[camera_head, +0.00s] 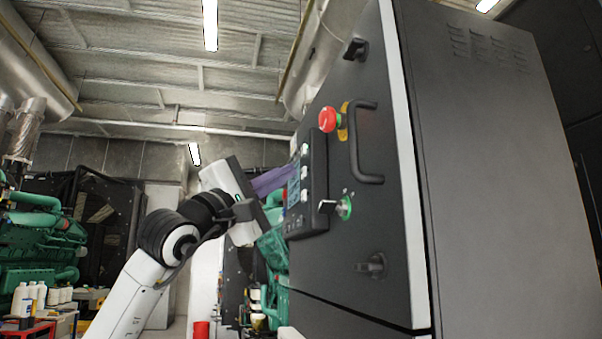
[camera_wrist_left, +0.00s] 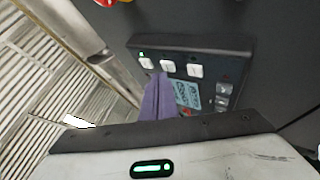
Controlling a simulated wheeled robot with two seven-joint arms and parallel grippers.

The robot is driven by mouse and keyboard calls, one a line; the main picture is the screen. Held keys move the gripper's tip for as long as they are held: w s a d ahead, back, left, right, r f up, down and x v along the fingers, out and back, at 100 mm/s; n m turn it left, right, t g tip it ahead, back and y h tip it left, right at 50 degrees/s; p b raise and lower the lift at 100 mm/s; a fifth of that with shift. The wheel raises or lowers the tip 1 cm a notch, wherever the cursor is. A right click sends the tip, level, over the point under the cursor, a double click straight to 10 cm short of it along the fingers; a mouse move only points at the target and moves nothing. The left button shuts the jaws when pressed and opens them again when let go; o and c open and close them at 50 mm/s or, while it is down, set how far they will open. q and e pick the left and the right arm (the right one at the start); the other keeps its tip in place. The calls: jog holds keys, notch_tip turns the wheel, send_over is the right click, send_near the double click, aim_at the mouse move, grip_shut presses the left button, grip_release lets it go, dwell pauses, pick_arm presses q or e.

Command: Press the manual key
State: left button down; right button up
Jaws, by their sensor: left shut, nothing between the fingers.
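The control panel (camera_head: 318,175) is a dark box on the grey cabinet door, with white keys and a small screen. Three white keys show in a row in the left wrist view: one at the left end (camera_wrist_left: 146,63), a middle one (camera_wrist_left: 168,66) and one at the right (camera_wrist_left: 195,70). I cannot read which is the manual key. A green light glows above the left-end key. My left gripper (camera_head: 289,174) is shut and empty, its purple fingers pointing at the panel. In the left wrist view its fingertips (camera_wrist_left: 160,76) appear just below the left-end and middle keys; contact is unclear.
A red emergency button (camera_head: 328,119) and a black door handle (camera_head: 366,142) sit on the cabinet door (camera_head: 380,230). A key switch with a green surround (camera_head: 345,207) projects beside the panel. Green engine machinery (camera_head: 40,235) stands at the far left.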

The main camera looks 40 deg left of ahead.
pick_arm(q)
jog(key=shift+w+d, duration=0.3)
jog(key=shift+w, duration=0.05)
dwell(0.7)
jog(key=shift+a, duration=0.1)
jog(key=shift+s+a, duration=0.5)
jog(key=shift+s, duration=0.2)
jog(key=s+a, duration=0.2)
jog(key=s+a+b, duration=0.1)
jog(key=s, duration=0.1)
jog(key=shift+s+a, duration=0.35)
dwell(0.9)
